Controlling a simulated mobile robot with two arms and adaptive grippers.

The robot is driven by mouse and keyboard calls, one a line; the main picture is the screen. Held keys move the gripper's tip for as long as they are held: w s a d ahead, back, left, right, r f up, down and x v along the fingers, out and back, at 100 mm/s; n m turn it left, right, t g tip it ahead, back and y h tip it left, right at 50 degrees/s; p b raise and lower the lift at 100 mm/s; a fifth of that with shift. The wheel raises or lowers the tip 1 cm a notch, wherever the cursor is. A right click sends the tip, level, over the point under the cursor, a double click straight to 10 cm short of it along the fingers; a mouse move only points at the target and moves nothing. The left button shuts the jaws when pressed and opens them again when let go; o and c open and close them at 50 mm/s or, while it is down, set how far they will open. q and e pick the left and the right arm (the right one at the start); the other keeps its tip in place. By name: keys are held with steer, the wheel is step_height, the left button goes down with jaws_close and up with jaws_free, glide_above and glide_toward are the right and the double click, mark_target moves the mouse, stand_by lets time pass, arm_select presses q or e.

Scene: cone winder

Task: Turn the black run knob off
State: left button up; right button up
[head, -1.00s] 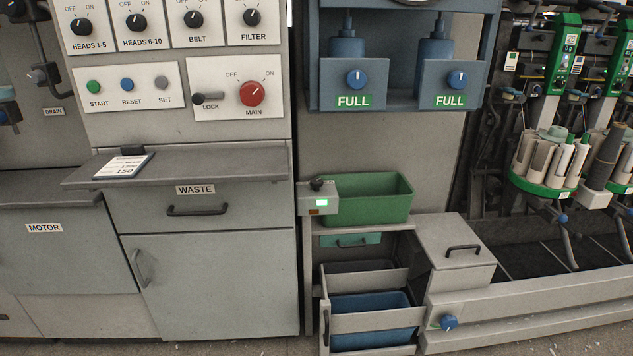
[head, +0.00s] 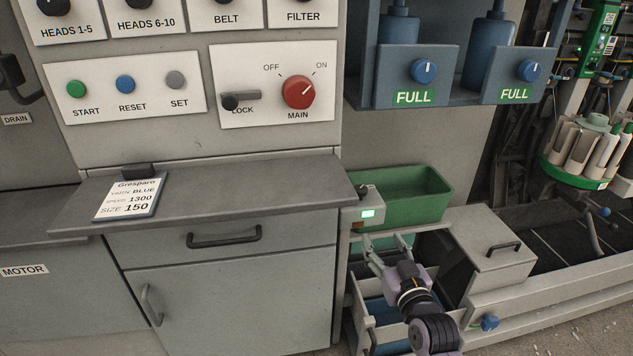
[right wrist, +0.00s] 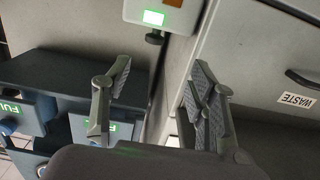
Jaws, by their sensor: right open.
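A small black knob (head: 360,191) stands on top of a pale box (head: 350,215) with a lit green screen, left of the green bin. In the right wrist view the black knob (right wrist: 154,37) shows just below the lit box (right wrist: 185,15). I see no run label, and which way the knob points is too small to tell. My right gripper (head: 389,246) is open and empty, below and to the right of the box in the head view. Its open fingers (right wrist: 160,78) are apart from the knob. My left gripper is not in view.
The grey ledge (head: 260,187) with a job card (head: 128,200) juts out at left. The green bin (head: 415,200) is beside the box. A lidded box (head: 478,255) and blue bin (head: 385,312) are near my right arm. The red MAIN knob (head: 298,92) is above.

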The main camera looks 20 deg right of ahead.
steer(key=r, duration=0.1)
steer(key=b, duration=0.2)
glide_toward(362, 194)
steer(key=x, duration=0.8)
steer(key=shift+w+d+f, duration=0.1)
steer(key=shift+w+d, duration=0.05)
steer(key=shift+w, duration=0.15)
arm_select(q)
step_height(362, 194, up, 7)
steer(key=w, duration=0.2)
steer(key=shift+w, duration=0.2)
arm_select(e)
steer(key=shift+w+d, duration=0.15)
steer(key=shift+w, duration=0.35)
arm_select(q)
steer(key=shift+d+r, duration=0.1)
arm_select(e)
steer(key=shift+c, duration=0.5)
steer(key=c, duration=1)
steer(key=shift+c, duration=0.2)
